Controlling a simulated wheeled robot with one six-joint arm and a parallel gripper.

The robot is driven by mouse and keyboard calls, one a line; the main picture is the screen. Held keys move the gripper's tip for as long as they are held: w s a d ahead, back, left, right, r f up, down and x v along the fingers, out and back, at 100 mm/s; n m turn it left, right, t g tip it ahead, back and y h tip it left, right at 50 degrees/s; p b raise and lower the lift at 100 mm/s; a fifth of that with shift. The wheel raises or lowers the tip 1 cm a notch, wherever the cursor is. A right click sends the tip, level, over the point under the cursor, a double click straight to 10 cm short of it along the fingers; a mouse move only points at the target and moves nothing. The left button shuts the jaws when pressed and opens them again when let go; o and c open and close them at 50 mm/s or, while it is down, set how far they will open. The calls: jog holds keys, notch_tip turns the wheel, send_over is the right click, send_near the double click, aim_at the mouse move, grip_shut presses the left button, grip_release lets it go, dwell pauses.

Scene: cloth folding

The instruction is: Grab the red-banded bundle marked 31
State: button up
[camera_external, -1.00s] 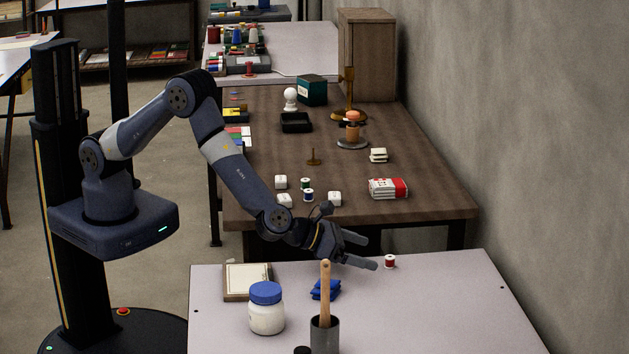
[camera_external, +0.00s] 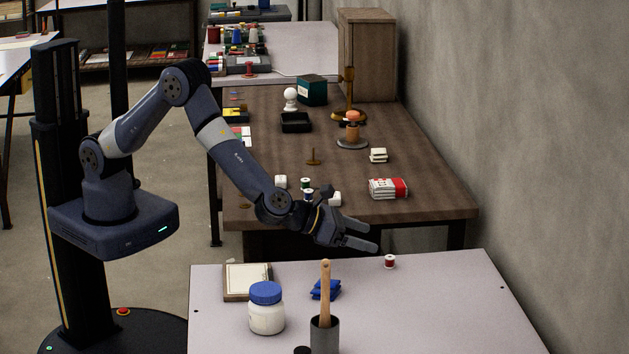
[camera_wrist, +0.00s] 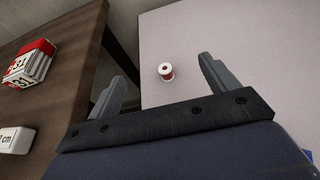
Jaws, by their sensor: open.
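The red-banded bundle (camera_external: 387,189) is a white folded stack with a red band, lying on the brown wooden table (camera_external: 430,206) near its front right. In the wrist view the bundle (camera_wrist: 30,64) is at the upper left, and "31" shows on it. My gripper (camera_external: 375,236) is open and empty. It is in front of the brown table's front edge, above the far side of the pale table (camera_external: 450,300), apart from the bundle. In the wrist view the fingers of my gripper (camera_wrist: 160,75) are spread, and the bundle is outside them to the left.
A red thread spool (camera_external: 390,262) stands on the pale table; it also shows between the fingers in the wrist view (camera_wrist: 166,72). White blocks (camera_external: 281,182) and small spools (camera_external: 306,184) are left of the bundle. A small white stack (camera_external: 378,155) lies behind it.

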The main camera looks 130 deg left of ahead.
notch_tip(320, 180, up, 12)
jog(key=s+a+f+p, duration=0.1)
jog(key=s+a+p, duration=0.2)
jog(key=s+a, duration=1.35)
send_near(380, 183)
jog(key=shift+w+a+r, duration=0.15)
jog(key=shift+a+r, duration=0.05)
jog(key=shift+a, duration=0.05)
jog(key=shift+f, duration=0.3)
jog(key=shift+w+a+f, duration=0.1)
jog(key=shift+w+a, duration=0.05)
jog(key=shift+a, duration=0.05)
jog(key=shift+p+x, duration=1.1)
jog(key=shift+x, duration=4)
jog(key=shift+c, duration=0.5)
